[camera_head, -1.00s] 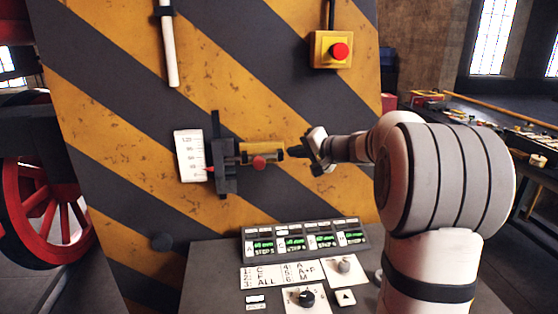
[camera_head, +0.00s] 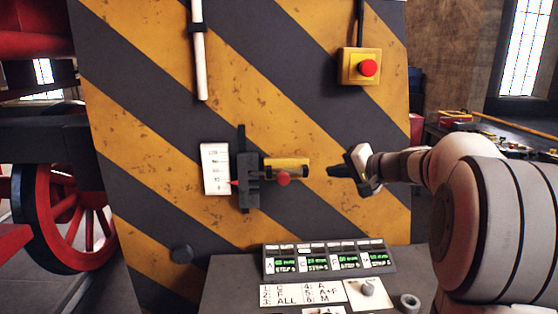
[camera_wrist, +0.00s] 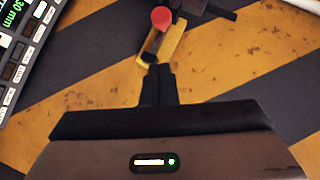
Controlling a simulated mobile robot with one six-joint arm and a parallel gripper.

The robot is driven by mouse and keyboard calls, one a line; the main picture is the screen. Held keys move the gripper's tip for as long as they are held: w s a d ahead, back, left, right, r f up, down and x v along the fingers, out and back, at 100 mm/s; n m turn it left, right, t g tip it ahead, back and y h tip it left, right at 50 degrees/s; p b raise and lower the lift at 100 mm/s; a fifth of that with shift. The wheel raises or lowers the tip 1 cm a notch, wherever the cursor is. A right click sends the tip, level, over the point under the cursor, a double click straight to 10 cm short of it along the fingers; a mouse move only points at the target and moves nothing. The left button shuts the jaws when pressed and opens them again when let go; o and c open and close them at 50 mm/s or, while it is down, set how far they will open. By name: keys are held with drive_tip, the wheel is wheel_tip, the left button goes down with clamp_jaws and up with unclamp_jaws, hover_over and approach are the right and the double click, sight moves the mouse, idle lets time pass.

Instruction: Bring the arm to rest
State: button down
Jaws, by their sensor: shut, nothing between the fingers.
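My gripper (camera_head: 333,171) is shut and empty in front of the striped panel (camera_head: 330,120). Its fingertips point left toward a yellow handle (camera_head: 287,164) with a red knob (camera_head: 283,179). In the head view a gap shows between fingertips and handle. The handle sits on a dark slide bracket (camera_head: 245,170) beside a white scale card (camera_head: 215,169) with a red pointer. In the wrist view the shut fingers (camera_wrist: 158,72) point at the end of the yellow handle (camera_wrist: 168,45), the red knob (camera_wrist: 161,18) beyond it.
A red stop button (camera_head: 367,68) on a yellow box is up on the panel. Below stands a console with green displays (camera_head: 330,258), label cards (camera_head: 302,295) and a grey knob (camera_head: 368,287). A red wheel (camera_head: 70,215) is at left, a cluttered bench (camera_head: 490,138) at right.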

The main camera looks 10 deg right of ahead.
drive_tip(key=s+a+f+n+g+h, duration=0.1)
drive_tip(key=s+a+f+n+g, duration=0.15)
drive_tip(key=s+a+f, duration=0.4)
drive_tip(key=s+a+f+n+g+h, duration=0.1)
drive_tip(key=s+a+f+g+h, duration=0.2)
drive_tip(key=s, duration=0.7)
drive_tip(key=s+f+n+g+h, duration=0.1)
drive_tip(key=s+f+h, duration=0.1)
drive_tip(key=s+f, duration=0.2)
drive_tip(key=s+d+f+n+g+h, duration=0.1)
drive_tip(key=s+f+n+h, duration=0.1)
drive_tip(key=s, duration=0.9)
drive_tip(key=shift+s+d+f+g, duration=0.15)
drive_tip(key=shift+f+g, duration=0.2)
drive_tip(key=shift+f, duration=0.5)
